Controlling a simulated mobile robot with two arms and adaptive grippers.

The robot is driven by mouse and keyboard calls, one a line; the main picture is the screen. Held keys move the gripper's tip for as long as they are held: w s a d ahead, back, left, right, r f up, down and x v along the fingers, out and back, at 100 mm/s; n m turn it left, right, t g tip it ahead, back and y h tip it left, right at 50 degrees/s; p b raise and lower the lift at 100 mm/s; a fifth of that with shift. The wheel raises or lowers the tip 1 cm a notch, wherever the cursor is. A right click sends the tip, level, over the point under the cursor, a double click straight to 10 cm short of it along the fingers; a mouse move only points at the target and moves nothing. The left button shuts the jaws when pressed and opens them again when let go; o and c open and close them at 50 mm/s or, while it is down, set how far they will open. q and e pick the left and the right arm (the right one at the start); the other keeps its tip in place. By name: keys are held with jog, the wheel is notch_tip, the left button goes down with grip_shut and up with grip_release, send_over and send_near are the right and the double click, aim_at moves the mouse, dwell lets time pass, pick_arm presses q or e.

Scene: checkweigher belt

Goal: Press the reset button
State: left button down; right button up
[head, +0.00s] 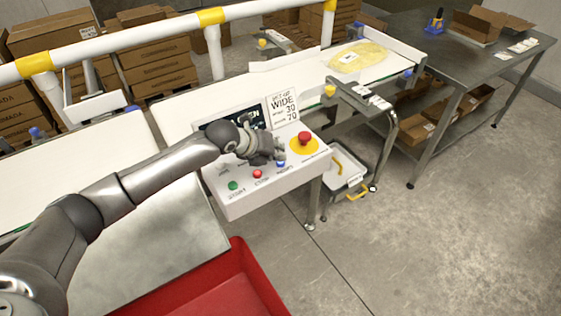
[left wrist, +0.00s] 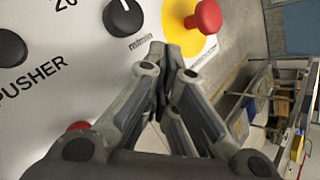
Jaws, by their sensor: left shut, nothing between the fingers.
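The control panel (head: 230,205) is a white sloped box. The blue reset button (head: 281,164) sits at the right end of its lower row, beside the red stop button (head: 257,174) and the green start button (head: 233,186). My left gripper (head: 279,155) is shut and empty, its fingertips at or just above the blue button; whether they touch cannot be told. In the left wrist view the shut fingers (left wrist: 168,52) cover the reset button. My right gripper is not in view.
A red emergency stop (head: 304,138) on a yellow disc stands close to the right of the fingers; it also shows in the left wrist view (left wrist: 206,18). A black knob (left wrist: 123,18) is near the fingertips. A red bin (head: 240,275) lies below the panel.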

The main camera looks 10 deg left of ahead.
pick_arm(q)
jog(key=shift+f, duration=0.3)
dwell(0.5)
jog(key=shift+r+p, duration=0.8)
jog(key=shift+r, duration=0.15)
jog(key=shift+r, duration=0.1)
notch_tip(320, 180, up, 5)
jog(key=p, duration=0.4)
